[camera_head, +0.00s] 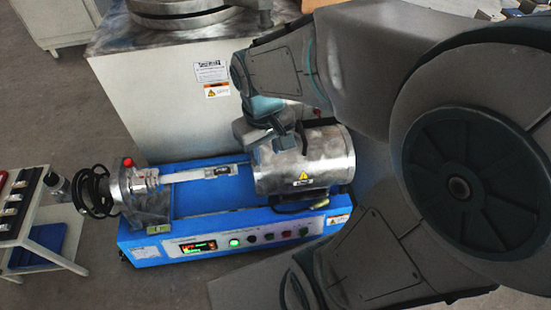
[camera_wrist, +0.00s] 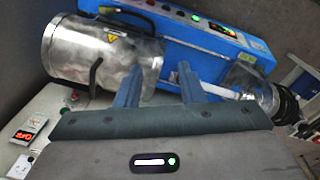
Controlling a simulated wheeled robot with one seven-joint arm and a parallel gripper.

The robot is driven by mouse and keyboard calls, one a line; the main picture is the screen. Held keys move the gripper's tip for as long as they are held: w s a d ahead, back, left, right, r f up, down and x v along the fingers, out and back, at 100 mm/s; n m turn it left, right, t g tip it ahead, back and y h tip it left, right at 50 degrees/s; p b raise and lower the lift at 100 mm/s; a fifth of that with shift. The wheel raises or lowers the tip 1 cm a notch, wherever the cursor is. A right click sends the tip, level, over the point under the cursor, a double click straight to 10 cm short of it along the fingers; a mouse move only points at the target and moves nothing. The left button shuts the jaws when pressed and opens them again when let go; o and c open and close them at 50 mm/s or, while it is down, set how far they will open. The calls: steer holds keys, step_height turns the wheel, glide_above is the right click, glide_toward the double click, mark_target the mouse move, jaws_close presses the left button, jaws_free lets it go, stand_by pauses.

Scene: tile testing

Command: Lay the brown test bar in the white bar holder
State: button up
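The white bar holder (camera_head: 185,175) reaches from the metal clamp end of the blue machine toward the steel cylinder. It also shows in the wrist view (camera_wrist: 222,92), partly behind a finger. A small dark patch sits in the holder's end near the cylinder; I cannot tell whether it is the brown test bar. I cannot make out that bar for sure elsewhere. My gripper (camera_wrist: 160,88) has its two blue fingers apart, with nothing seen between them. In the head view my gripper is above the cylinder's left end, right of the holder's end, and mostly hidden by my wrist.
The steel cylinder (camera_head: 310,165) lies on the blue machine (camera_head: 215,208) with lit buttons in front. A grey block with a round metal top (camera_head: 155,95) stands behind. A small cart (camera_head: 40,225) with several dark items is at the left. Cables (camera_head: 92,190) hang beside the machine.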

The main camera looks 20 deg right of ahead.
steer(key=s, duration=0.1)
steer(key=s+m, duration=0.2)
steer(key=s, duration=0.1)
steer(key=shift+s+d+t+y, duration=0.1)
steer(key=shift+d+t+y, duration=0.2)
steer(key=shift+d, duration=0.05)
step_height(320, 180, up, 36)
steer(key=t+p, duration=0.1)
steer(key=p, duration=3.1)
steer(key=shift+d+f+t+p, duration=0.15)
steer(key=shift+f+t+p, duration=0.05)
steer(key=shift+t+p, duration=0.1)
